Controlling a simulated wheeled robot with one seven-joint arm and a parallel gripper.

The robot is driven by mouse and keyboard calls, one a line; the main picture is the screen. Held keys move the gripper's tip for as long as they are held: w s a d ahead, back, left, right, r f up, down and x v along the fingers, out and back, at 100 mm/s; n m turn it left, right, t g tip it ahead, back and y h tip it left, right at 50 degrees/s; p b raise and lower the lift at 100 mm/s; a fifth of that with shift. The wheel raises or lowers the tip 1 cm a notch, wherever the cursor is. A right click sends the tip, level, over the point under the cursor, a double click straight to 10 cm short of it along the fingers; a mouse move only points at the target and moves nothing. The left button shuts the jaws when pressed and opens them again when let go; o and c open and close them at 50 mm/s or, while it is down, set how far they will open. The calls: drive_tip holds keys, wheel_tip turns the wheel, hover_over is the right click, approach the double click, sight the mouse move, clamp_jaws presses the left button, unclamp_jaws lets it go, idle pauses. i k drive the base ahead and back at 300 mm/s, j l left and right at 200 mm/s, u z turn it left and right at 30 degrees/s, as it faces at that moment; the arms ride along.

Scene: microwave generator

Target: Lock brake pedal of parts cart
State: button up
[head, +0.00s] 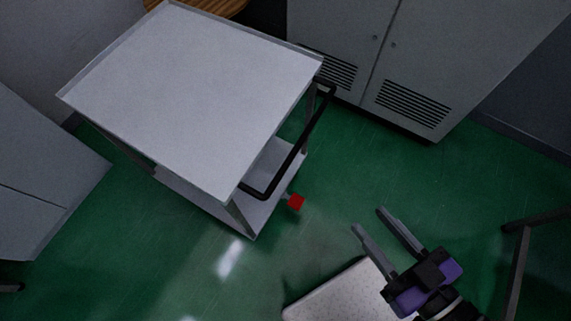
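The parts cart (195,85) stands at the upper left, a grey cart with a flat, empty top tray, a lower shelf (272,165) and a black push handle (298,150) on its right side. A small red brake pedal (296,202) sticks out low from the cart's right side, near the floor. My gripper (370,219) is to the right of the pedal and slightly lower in the picture, clear of it. Its two grey fingers are apart with nothing between them, pointing up and left. The cart's wheels are hidden under its shelf.
A grey cabinet (340,40) with vents stands behind the cart. Another grey unit (40,180) is at the left edge. A dark frame leg (519,265) stands at the right. Green floor (400,170) between the pedal, cabinet and my gripper is clear.

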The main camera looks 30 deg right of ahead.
sight(295, 201)
drive_tip(key=k+l, duration=0.15)
drive_tip(key=k, duration=0.3)
drive_tip(key=k+l, duration=0.15)
drive_tip(key=k, duration=0.35)
